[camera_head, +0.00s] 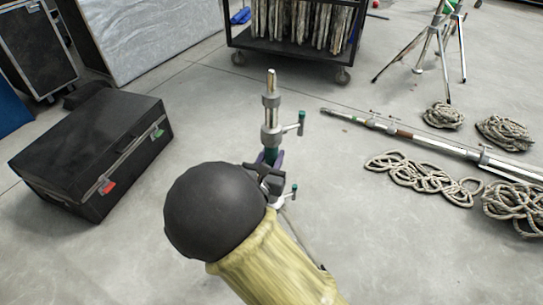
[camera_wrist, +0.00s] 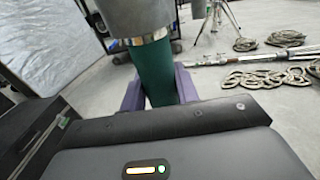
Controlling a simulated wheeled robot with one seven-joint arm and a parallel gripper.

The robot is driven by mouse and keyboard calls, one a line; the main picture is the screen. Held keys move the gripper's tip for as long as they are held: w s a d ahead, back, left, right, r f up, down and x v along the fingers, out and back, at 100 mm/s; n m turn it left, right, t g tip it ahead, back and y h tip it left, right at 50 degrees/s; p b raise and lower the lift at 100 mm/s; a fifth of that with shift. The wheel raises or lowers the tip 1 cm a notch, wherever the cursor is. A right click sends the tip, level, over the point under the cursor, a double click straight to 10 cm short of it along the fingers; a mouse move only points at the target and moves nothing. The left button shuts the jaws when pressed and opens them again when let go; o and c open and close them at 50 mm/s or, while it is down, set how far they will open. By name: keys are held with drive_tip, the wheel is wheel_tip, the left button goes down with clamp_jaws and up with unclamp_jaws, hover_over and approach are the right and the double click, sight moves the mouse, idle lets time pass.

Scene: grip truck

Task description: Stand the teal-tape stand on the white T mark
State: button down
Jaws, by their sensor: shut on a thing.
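The teal-tape stand (camera_head: 271,118) is a grey metal column with a bare top pin and side handles with teal ends. My gripper (camera_head: 272,160) is shut on its teal-wrapped section. In the wrist view the purple fingers of my gripper (camera_wrist: 158,92) sit on either side of the teal tape (camera_wrist: 155,68), below a grey collar. The column looks about upright. My arm hides most of the stand's lower part, so I cannot tell whether its feet touch the floor. I cannot make out a white T mark in either view.
A black case (camera_head: 95,150) lies at left. A cart (camera_head: 295,45) stands behind. A long pole (camera_head: 410,133) and several rope coils (camera_head: 420,180) lie at right. Another tripod stand (camera_head: 440,45) is at back right. Bare floor surrounds the held stand.

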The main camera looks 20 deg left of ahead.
sight(272, 166)
drive_tip(key=shift+f+b, duration=0.4)
drive_tip(key=shift+f, duration=0.75)
idle(1.7)
drive_tip(key=c, duration=1)
unclamp_jaws()
drive_tip(key=shift+o, duration=0.2)
drive_tip(key=shift+s+f, duration=0.1)
drive_tip(key=shift+f, duration=0.25)
drive_tip(key=s+d+p, duration=0.2)
drive_tip(key=s+p, duration=0.5)
drive_tip(key=s, duration=1)
drive_tip(key=shift+r, duration=0.2)
drive_tip(key=shift+d, duration=0.1)
